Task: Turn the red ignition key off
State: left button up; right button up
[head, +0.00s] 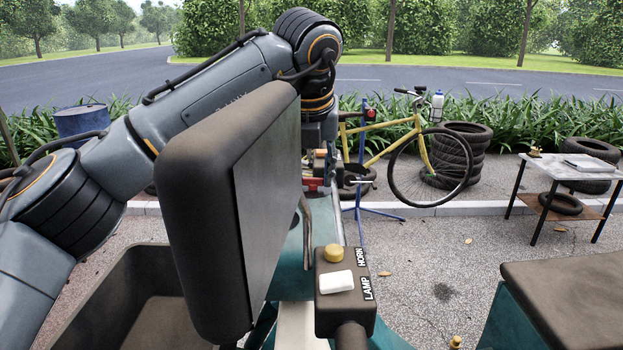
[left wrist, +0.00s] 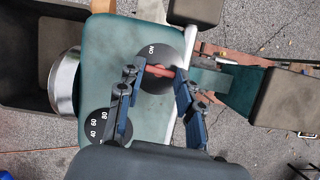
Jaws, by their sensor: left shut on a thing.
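The red ignition key (left wrist: 161,71) sits on a round black switch plate (left wrist: 153,82) on the teal panel (left wrist: 110,65) in the left wrist view. The key's bar lies nearly across the picture. The white word ON is printed on the plate above it; no OFF mark can be made out. My left gripper (left wrist: 159,68) has its two blue-grey fingers on either side of the key and is shut on it. In the head view my left gripper (head: 318,165) is far off and partly hidden behind the dark seat-like block. My right gripper is not in view.
A dark switch box (head: 345,290) with a yellow horn button and white lamp switch stands close in front. A numbered gauge (left wrist: 105,125) is beside the key plate. A yellow bicycle (head: 410,140), stacked tyres and a small table (head: 540,175) stand beyond.

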pick_arm(q)
jog(key=shift+n, duration=0.6)
jog(key=o, duration=1.1)
jog(key=shift+o, duration=0.2)
jog(key=shift+r, duration=0.2)
jog(key=v, duration=1.1)
jog(key=shift+s+d+r, duration=0.2)
jog(key=shift+d+r, duration=0.1)
jog(key=shift+r, duration=0.05)
jog(key=shift+f, duration=0.1)
